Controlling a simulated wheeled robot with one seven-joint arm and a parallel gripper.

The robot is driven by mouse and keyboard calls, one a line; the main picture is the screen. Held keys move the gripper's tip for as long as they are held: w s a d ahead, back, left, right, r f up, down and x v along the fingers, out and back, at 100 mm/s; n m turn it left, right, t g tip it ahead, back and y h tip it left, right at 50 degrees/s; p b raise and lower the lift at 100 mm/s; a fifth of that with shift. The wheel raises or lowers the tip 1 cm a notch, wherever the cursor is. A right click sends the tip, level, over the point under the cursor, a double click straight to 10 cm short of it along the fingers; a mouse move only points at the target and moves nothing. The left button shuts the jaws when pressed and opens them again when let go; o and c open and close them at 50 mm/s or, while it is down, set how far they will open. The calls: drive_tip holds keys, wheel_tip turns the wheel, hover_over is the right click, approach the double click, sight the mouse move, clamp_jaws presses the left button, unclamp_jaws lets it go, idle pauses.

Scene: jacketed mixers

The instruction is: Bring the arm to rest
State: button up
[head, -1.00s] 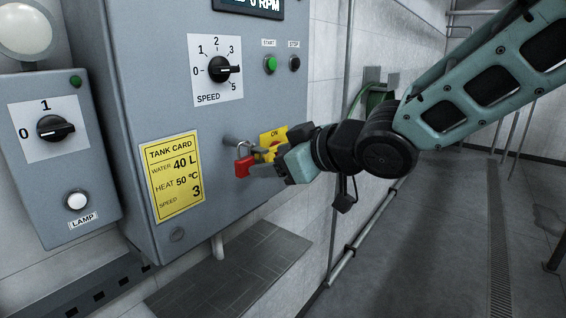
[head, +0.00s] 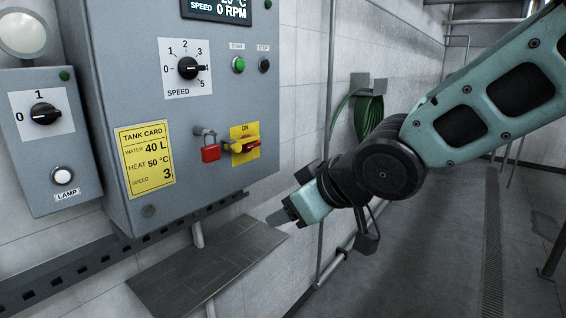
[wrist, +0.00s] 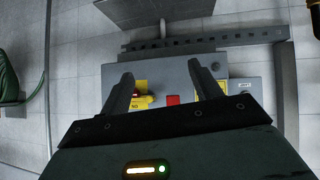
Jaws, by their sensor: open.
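My gripper (head: 279,219) is open and empty. In the head view it hangs right of and below the control panel's lower right corner, apart from the panel. In the wrist view its two fingers (wrist: 165,88) stand spread, with the panel beyond them. My arm reaches in from the upper right of the head view.
A grey control panel (head: 110,90) carries a speed knob (head: 188,68), a red padlock (head: 211,153), a red-handled switch on a yellow plate (head: 245,130) and a tank card (head: 146,160). A grey shelf (head: 190,275) juts out below. A green hose (head: 368,118) hangs behind my arm. Floor at right is clear.

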drive_tip(key=s+d+f+m+g+h+b, duration=0.1)
drive_tip(key=s+d+f+g+h+b, duration=0.2)
drive_tip(key=s+f, duration=0.8)
drive_tip(key=s+d+f+m+g+h+b, duration=0.1)
drive_tip(key=s+d+f+g+h+b, duration=0.2)
drive_tip(key=s+d+f+b, duration=0.4)
drive_tip(key=s+d+f+g, duration=0.1)
drive_tip(key=s+d+f, duration=0.1)
drive_tip(key=s+f, duration=0.2)
drive_tip(key=shift+s+d+f+g, duration=0.2)
drive_tip(key=shift+d+f+g, duration=0.1)
drive_tip(key=shift+d, duration=0.05)
idle(5.4)
